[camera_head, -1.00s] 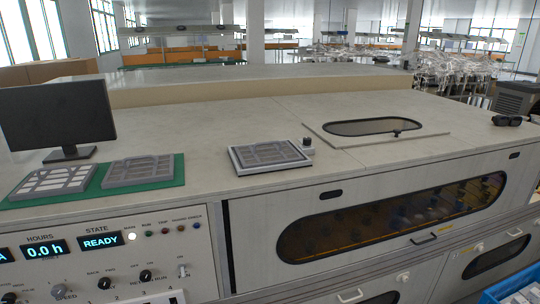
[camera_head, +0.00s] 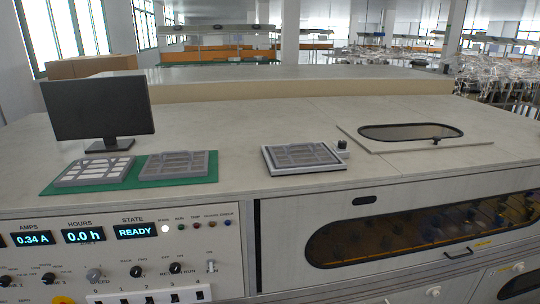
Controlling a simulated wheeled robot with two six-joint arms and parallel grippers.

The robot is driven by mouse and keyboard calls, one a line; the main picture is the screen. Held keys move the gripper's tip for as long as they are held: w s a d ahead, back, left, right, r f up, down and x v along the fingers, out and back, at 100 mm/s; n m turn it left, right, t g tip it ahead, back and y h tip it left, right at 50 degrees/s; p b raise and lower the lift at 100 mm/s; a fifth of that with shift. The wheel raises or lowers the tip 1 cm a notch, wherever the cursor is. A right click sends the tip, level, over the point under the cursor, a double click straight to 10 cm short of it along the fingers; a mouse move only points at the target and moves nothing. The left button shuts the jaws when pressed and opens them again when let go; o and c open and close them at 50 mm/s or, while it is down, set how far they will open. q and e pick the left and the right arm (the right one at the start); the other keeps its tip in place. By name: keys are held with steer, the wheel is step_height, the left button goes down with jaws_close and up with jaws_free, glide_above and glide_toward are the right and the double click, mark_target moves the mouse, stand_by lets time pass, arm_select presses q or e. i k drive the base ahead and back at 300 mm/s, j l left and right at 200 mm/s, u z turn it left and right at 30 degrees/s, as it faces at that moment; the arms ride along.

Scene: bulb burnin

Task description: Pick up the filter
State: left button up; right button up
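Two grey framed filter panels lie flat on a green mat (camera_head: 52,188) on top of the machine. The left filter (camera_head: 95,171) has light, pale openings. The right filter (camera_head: 175,165) has darker grey openings. A third, similar grey panel (camera_head: 302,156) sits in a pale raised frame near the middle of the machine top, with a small dark knob at its right. Neither of my grippers shows in the head view.
A black monitor (camera_head: 98,110) stands behind the mat. A hatch with an oval window (camera_head: 410,132) lies at the right of the top. The front panel holds displays (camera_head: 83,236), knobs and switches. The top between mat and middle frame is clear.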

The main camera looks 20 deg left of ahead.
mark_target(309, 154)
steer(key=i+l+u, duration=0.25)
steer(key=l+u, duration=0.25)
steer(key=i+l+u, duration=0.25)
steer(key=l, duration=0.25)
steer(key=l+u, duration=0.25)
steer(key=l, duration=0.1)
